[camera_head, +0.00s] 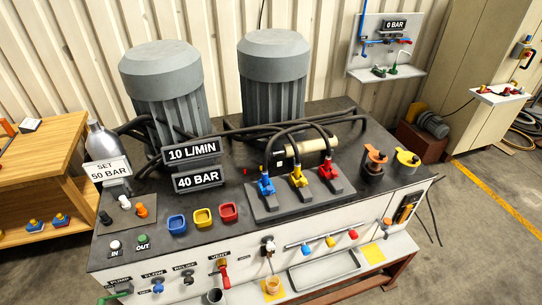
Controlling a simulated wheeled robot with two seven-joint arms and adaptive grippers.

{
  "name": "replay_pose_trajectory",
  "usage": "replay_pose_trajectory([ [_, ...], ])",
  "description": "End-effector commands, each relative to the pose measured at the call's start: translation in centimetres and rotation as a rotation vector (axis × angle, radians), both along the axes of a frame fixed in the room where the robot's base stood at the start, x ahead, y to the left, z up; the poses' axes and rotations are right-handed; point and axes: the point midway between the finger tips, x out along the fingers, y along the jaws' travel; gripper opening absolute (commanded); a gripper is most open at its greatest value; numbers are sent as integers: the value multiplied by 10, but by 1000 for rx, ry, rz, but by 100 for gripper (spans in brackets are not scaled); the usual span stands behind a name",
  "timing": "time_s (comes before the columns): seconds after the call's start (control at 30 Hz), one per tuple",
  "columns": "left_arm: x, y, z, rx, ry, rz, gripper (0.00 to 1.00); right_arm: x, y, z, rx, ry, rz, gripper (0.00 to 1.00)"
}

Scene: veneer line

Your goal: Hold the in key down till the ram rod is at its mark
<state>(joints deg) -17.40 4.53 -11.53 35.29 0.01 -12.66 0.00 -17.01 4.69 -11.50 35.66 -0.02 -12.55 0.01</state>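A beige cylinder (312,146), seemingly the ram, lies across the bench behind the colored levers. Its rod end is small and partly hidden by hoses and levers. A small red spot (245,171) shows to its left; I cannot tell whether it is the mark or whether the rod meets it. Neither of my grippers is in view.
Signs read 10 L/MIN (193,150), 40 BAR (198,179) and SET 50 BAR (108,172). Black and orange knobs (141,210) stand behind the keys. Blue, yellow and red cups (203,217) sit right of them. Two grey motors (273,70) stand behind.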

Motion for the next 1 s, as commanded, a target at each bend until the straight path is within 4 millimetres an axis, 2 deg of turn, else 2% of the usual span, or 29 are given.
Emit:
replay_pose_trajectory([
  [0.2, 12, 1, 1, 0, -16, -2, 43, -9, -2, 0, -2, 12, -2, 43],
  [0.8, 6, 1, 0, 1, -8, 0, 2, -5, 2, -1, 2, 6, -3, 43],
  [1.0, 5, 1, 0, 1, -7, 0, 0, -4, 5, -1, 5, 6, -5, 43],
])
